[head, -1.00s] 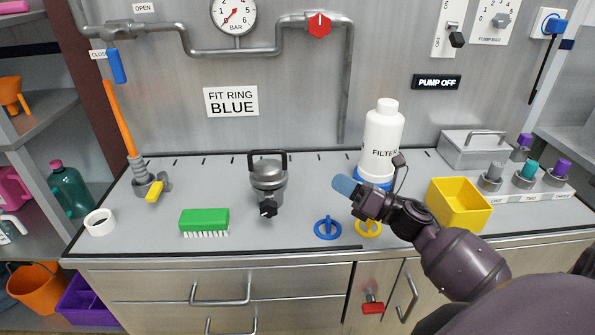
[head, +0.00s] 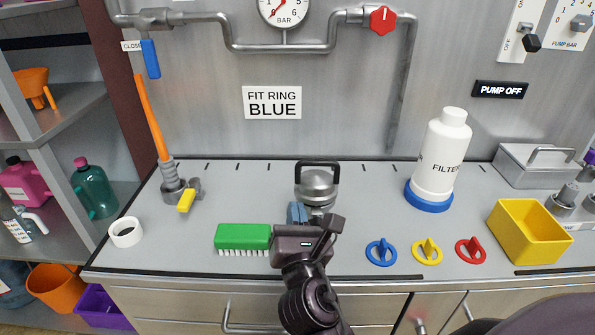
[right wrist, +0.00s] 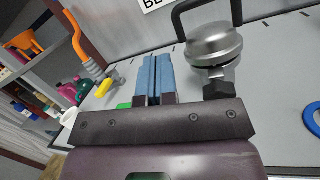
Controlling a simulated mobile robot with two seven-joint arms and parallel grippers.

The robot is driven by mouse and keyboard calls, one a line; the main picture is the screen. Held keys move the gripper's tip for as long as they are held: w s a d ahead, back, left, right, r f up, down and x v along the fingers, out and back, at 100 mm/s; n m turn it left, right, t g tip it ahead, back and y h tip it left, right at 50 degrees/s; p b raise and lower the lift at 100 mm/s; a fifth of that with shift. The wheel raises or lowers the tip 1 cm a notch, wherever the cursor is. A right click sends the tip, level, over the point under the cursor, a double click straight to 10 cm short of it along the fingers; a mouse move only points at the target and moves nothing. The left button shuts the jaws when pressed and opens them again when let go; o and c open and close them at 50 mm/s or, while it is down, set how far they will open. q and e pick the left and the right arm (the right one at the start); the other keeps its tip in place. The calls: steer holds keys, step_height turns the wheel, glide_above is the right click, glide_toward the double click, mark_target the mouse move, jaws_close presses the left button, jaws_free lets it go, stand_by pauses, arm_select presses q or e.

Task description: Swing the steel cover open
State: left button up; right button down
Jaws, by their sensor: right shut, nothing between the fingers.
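A round steel housing with a domed steel cover (head: 317,184) and a black hoop handle (head: 318,165) stands at the middle of the counter. My right gripper (head: 297,213) is in front of it, its blue fingertips near its lower left side. In the right wrist view the fingers (right wrist: 153,80) are pressed together and empty. There the domed cover (right wrist: 214,44) is just right of them, with a dark knob (right wrist: 217,91) below it. I see no gap under the dome; contact with the fingers cannot be told. The housing's lower front is hidden in the head view. My left gripper is not in view.
A green brush (head: 242,238) lies left of my right gripper. Blue (head: 381,252), yellow (head: 427,251) and red (head: 470,250) rings lie to the right. A white filter bottle (head: 440,160), a yellow bin (head: 527,233) and a lidded grey box (head: 540,168) stand further right.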

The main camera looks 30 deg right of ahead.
mark_target(308, 189)
steer(key=shift+n+g+h, duration=0.5)
steer(key=shift+g+h, duration=0.3)
steer(key=shift+h, duration=0.1)
steer(key=w+d, duration=0.3)
steer(key=w+d+p, duration=0.1)
steer(key=w+d, duration=0.3)
steer(key=shift+w+d+r, duration=0.2)
steer(key=shift+w+d, duration=0.05)
steer(key=shift+w, duration=0.1)
